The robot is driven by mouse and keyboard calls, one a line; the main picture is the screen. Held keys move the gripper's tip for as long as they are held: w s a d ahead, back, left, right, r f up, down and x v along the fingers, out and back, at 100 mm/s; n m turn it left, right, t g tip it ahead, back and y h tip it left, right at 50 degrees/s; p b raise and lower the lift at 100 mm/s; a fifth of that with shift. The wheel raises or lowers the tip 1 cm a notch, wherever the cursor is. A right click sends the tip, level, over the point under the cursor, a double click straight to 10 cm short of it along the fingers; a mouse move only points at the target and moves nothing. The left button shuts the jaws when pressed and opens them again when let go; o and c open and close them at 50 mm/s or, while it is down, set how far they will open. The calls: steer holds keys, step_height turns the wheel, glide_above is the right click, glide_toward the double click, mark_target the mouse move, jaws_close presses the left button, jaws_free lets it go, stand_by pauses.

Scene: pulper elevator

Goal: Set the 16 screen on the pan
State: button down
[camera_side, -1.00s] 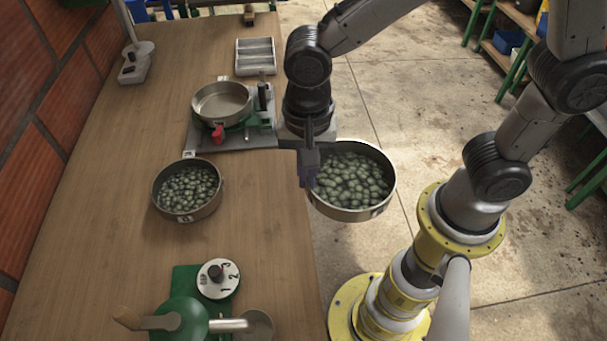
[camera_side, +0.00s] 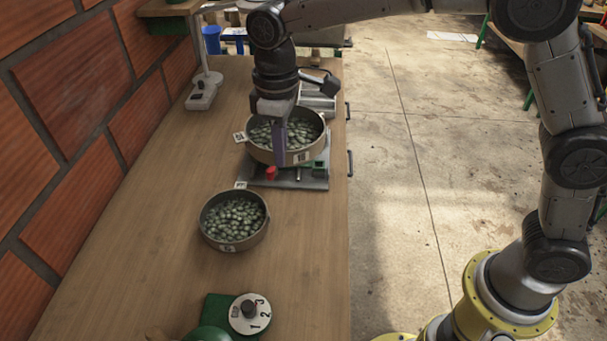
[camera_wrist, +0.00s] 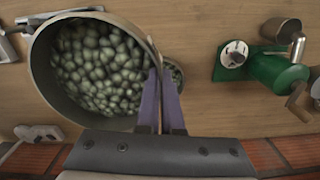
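My gripper (camera_side: 279,155) is shut on the near rim of a round metal screen (camera_side: 257,150) full of green beans. In the wrist view its purple fingers (camera_wrist: 160,85) pinch the rim of the held screen (camera_wrist: 45,85). I take it as the 16 screen; its labels are too small to read surely. The screen is roughly level over the grey base (camera_side: 312,181) with the red knob (camera_side: 271,173). The pan is hidden beneath it. Whether the screen touches the pan, I cannot tell.
A second round container of beans (camera_side: 206,224) stands nearer on the table. A green hand-cranked device (camera_wrist: 272,75) with a numbered dial (camera_side: 249,314) is at the front. A pale divided tray (camera_side: 318,100) lies behind the base. A brick wall bounds the left.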

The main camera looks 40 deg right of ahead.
mark_target(269, 129)
steer(key=w+d+n, duration=0.1)
steer(key=w, duration=0.2)
steer(key=w+d+f+n, duration=0.1)
steer(key=w+d+n, duration=0.1)
steer(key=w, duration=0.2)
steer(key=w+d+n, duration=0.1)
steer(key=w+d, duration=0.1)
steer(key=w, duration=0.1)
steer(key=shift+w+f, duration=0.15)
steer(key=shift+w, duration=0.2)
steer(key=shift+m, duration=0.4)
steer(key=shift+w+d+f, duration=0.8)
steer(key=shift+d+f, duration=0.3)
steer(key=shift+f, duration=0.7)
steer(key=shift+w+d+f, duration=0.75)
steer(key=shift+d+f, duration=0.4)
steer(key=shift+f, duration=0.6)
steer(key=shift+w+d+f, duration=0.8)
steer(key=shift+d+f, duration=0.3)
steer(key=shift+f, duration=0.7)
steer(key=shift+f, duration=0.5)
steer(key=c, duration=1)
jaws_free()
steer(key=shift+f, duration=0.1)
step_height(269, 129, up, 14)
